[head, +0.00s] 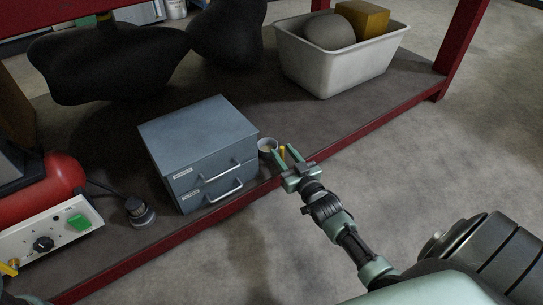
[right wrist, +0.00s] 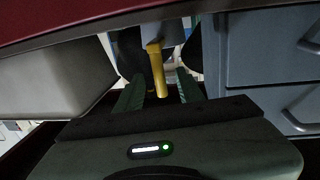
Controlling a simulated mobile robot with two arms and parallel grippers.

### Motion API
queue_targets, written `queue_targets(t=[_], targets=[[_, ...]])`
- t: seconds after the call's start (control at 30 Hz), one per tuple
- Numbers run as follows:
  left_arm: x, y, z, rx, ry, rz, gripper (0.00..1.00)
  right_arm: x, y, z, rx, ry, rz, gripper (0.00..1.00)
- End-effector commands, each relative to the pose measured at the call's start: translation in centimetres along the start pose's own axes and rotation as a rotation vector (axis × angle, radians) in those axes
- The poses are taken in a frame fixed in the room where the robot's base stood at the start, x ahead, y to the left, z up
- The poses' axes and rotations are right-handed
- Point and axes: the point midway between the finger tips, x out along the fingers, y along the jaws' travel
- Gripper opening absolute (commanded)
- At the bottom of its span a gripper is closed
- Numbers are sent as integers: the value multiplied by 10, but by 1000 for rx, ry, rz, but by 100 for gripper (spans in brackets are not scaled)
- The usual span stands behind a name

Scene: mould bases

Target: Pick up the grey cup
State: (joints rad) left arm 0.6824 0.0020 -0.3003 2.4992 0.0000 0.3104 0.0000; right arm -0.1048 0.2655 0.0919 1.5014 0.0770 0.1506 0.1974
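The grey cup (head: 265,144) is small and stands on the dark shelf, close to the right side of the blue-grey drawer box. My right gripper (head: 285,151) is open just in front of and to the right of the cup. A short yellow bar (head: 282,152) shows between its fingers; it also shows in the right wrist view (right wrist: 158,70), with a gap on both sides. A grey surface (right wrist: 163,24) behind the bar may be the cup; whether the bar belongs to it I cannot tell. My left gripper is not in view.
The drawer box (head: 200,140) stands close left of the cup. A white bin (head: 345,72) with a grey ball and an ochre box stands behind, to the right. The shelf has a red front edge (head: 232,213). Dark rounded shapes (head: 110,62) stand at the back left.

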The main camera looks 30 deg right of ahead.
Motion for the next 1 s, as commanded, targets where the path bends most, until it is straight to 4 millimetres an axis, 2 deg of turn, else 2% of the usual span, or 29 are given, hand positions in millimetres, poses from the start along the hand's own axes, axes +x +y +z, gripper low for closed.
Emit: queue_targets(t=[0.03,0.13,0.3,0.57,0.67,0.7,1.0], targets=[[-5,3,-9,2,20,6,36,8,0,5,-1,5,-1,37],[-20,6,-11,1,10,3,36,21,0,4,-2,4,-1,37],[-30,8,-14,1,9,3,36,39,-1,2,-1,2,-1,37],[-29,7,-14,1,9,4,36,42,-1,-1,-1,-1,0,37],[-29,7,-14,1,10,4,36,42,0,-1,-1,-1,0,12],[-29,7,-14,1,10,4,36,42,0,-1,-1,-1,0,1],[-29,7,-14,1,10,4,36,42,0,-1,-1,0,0,0]])
